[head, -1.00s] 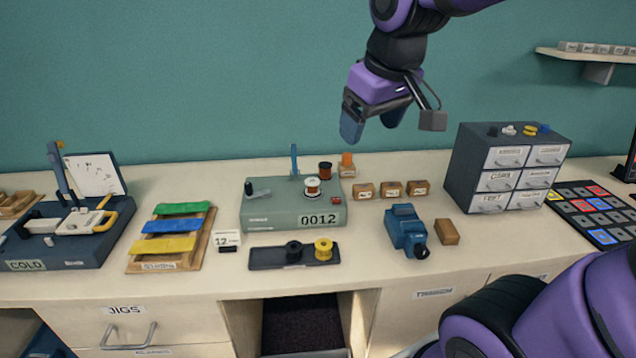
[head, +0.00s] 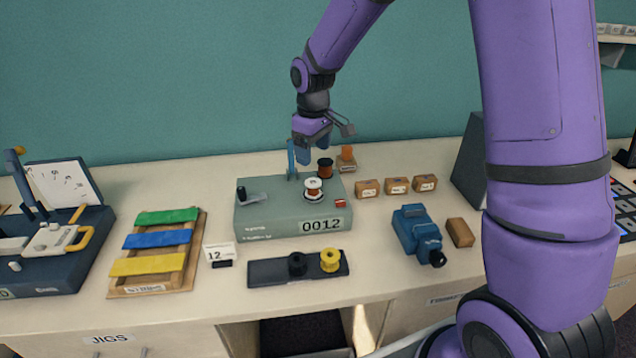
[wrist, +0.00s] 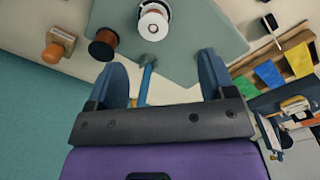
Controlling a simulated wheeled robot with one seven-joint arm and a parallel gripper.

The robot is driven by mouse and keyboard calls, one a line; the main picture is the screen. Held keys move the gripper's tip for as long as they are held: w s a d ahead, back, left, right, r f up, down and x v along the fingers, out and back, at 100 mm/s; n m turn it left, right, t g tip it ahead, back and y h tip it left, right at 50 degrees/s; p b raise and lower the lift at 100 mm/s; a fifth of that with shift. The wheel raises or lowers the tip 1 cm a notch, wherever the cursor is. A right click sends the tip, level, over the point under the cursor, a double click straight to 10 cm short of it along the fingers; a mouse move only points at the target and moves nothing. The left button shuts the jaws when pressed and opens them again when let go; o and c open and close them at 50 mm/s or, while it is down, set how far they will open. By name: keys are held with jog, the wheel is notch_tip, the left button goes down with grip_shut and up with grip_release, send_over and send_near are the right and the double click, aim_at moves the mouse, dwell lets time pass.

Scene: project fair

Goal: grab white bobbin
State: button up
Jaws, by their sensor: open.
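The white bobbin (head: 313,183), wound with copper-brown wire, stands upright on top of the grey-green winder box marked 0012 (head: 262,222). In the wrist view the white bobbin (wrist: 153,24) shows at the top, beyond my fingertips and apart from them. My gripper (head: 303,152) is open and empty, above the back of the box; its two blue fingers (wrist: 164,72) are spread in the wrist view. A dark bobbin with brown wire (head: 325,168) stands just behind the white one. A thin blue post (head: 291,160) rises at the back of the box, close to my fingers.
A dark tray (head: 262,274) in front holds a black spool (head: 297,262) and a yellow spool (head: 330,260). An orange-topped piece (head: 346,158) and several small wooden boxes (head: 397,186) stand right of the winder. A blue device (head: 417,232) sits further right.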

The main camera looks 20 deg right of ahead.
aim_at(312, 182)
jog(key=f, duration=0.3)
jog(key=w+f, duration=0.1)
jog(key=f, duration=0.3)
jog(key=shift+w+d+f, duration=0.1)
jog(key=shift+w+f, duration=0.25)
jog(key=shift+f, duration=1.15)
jog(key=shift+w+f, duration=0.15)
jog(key=shift+f, duration=1.15)
jog(key=c, duration=1)
